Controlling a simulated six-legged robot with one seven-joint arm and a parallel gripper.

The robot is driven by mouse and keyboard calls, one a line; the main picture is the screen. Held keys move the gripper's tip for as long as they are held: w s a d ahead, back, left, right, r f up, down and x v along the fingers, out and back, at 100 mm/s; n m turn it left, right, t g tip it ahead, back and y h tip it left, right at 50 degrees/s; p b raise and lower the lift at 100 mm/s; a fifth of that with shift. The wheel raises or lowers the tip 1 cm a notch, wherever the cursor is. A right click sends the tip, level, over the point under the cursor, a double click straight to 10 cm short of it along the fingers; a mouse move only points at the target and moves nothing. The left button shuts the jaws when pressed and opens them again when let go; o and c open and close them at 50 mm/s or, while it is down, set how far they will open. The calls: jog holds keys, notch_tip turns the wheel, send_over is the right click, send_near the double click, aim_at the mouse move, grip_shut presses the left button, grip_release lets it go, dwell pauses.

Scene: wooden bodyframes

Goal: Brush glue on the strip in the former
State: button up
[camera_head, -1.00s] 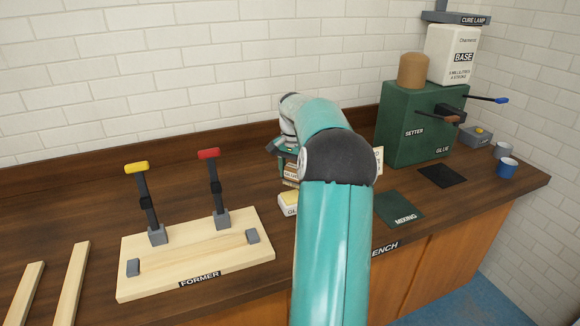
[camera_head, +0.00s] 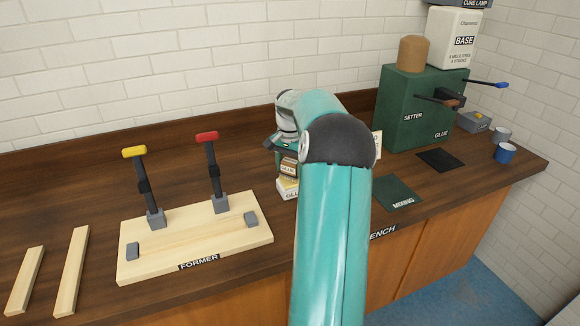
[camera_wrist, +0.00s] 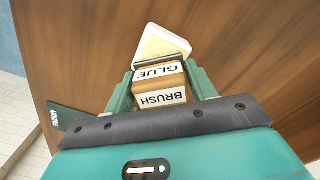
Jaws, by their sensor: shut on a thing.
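My gripper (camera_wrist: 160,88) is shut on the glue brush (camera_wrist: 162,93), a tan block with white labels reading GLUE and BRUSH. The brush also shows in the head view (camera_head: 289,168), partly hidden by my arm. Its tip is at or just above a pale, shallow glue container (camera_head: 287,189), also in the wrist view (camera_wrist: 158,43); whether they touch I cannot tell. The former (camera_head: 245,237) is a pale wooden board left of my gripper, with grey end blocks and two upright levers, yellow and red. A pale strip (camera_head: 190,236) lies between the blocks.
Two loose wooden strips (camera_head: 72,272) lie left of the former. A green mixing mat (camera_head: 397,193) lies right of my arm. A green setter box (camera_head: 420,110), a dark pad (camera_head: 439,160) and cups (camera_head: 505,153) stand farther right. Bench between former and container is clear.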

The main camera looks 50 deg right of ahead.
aim_at(290, 162)
jog(key=shift+f, duration=0.6)
dwell(1.5)
jog(key=shift+r, duration=0.1)
jog(key=shift+r, duration=3.45)
